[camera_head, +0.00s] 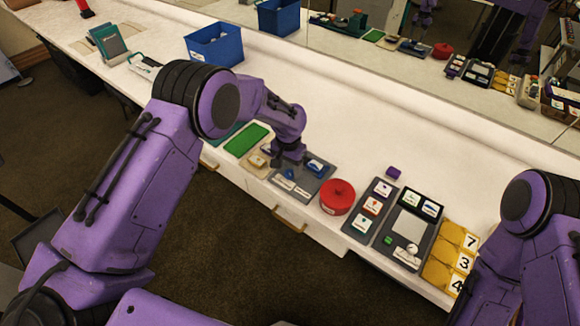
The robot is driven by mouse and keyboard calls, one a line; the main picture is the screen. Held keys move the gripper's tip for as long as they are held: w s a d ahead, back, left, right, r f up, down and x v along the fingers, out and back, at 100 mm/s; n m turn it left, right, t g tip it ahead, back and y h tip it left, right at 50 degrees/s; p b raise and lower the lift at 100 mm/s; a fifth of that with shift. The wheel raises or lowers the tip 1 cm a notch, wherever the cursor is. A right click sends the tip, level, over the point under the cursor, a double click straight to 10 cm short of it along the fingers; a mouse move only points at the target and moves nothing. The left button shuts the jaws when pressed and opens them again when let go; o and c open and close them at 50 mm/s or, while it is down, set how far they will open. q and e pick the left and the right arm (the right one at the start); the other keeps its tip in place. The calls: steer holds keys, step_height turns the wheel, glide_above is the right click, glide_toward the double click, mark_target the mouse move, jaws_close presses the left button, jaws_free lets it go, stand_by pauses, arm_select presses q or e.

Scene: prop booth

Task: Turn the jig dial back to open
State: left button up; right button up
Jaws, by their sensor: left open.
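My left gripper (289,160) points down over a grey board (318,184) on the white counter. The board carries blue parts and small white labels. A blue part (316,166) shows just right of the gripper, and another (290,174) shows just below it. I cannot tell which part is the jig dial or how it is turned, as the gripper hides some of the board. The left jaws are open, small and dark; whether they touch anything is unclear. My right arm (530,225) comes in at the right edge, with its gripper out of view.
A red round object (337,196) sits close right of the board, then labelled grey panels (374,208) and yellow number tiles (452,255). A small tan piece (258,160) and a green mat (246,139) lie left. A blue bin (214,43) stands farther back. The mirror behind reflects the counter.

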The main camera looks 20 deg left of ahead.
arm_select(q)
steer(key=shift+w+d+f, duration=0.1)
steer(key=shift+w+f, duration=0.05)
steer(key=shift+f, duration=0.4)
steer(key=shift+w+f, duration=0.15)
steer(key=shift+f, duration=0.35)
steer(key=shift+s+r, duration=0.15)
steer(key=shift+s, duration=0.05)
steer(key=shift+c, duration=0.2)
steer(key=c, duration=1)
